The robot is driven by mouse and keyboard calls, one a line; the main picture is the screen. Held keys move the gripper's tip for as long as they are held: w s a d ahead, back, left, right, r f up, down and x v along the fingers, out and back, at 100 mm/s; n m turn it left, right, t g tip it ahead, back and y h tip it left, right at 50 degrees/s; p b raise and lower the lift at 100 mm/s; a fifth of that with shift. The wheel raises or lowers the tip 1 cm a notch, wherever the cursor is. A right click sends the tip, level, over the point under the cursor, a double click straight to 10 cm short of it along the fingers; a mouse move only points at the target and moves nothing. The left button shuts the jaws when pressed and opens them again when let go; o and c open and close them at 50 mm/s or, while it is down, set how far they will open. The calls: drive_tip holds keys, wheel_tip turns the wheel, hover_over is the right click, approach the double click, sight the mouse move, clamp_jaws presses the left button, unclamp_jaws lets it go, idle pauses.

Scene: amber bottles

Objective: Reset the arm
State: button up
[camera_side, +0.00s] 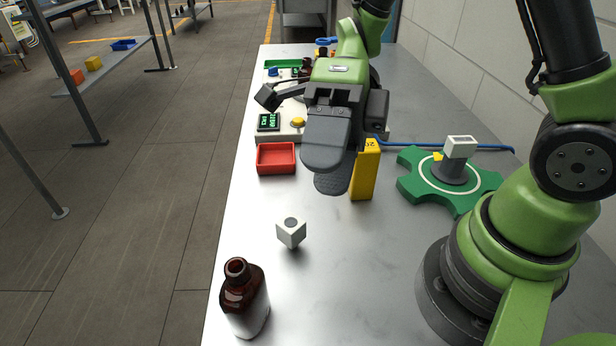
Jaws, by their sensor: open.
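My gripper (328,172) is over the metal table (390,260), above and in front of a yellow box (365,172) in the picture. Its jaws point towards the camera and are open, with nothing seen between them. An amber bottle (243,297) with a pale label and no cap stands upright at the table's near left edge, well apart from my gripper. A small white cube-shaped piece (291,232) with a grey round top stands between the bottle and my gripper.
A green gear-shaped base (412,182) with a white block on its post is at the right. A red tray (276,158) and a device with a green display (268,122) stand at the left edge. A blue cable (450,147) crosses behind. The table's front middle is clear.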

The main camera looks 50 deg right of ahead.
drive_tip(key=s+d+r+n+t+h, duration=0.2)
drive_tip(key=d+r+n+t+h, duration=0.2)
drive_tip(key=n, duration=0.9)
drive_tip(key=s+d+r+n+t+h, duration=0.2)
drive_tip(key=d+r+n+t+h, duration=0.3)
drive_tip(key=n, duration=0.8)
drive_tip(key=d+t, duration=0.1)
drive_tip(key=t, duration=0.1)
drive_tip(key=shift+s+d+r+n+t, duration=0.15)
drive_tip(key=shift+s+r+n+t, duration=0.1)
drive_tip(key=shift+n+t, duration=0.15)
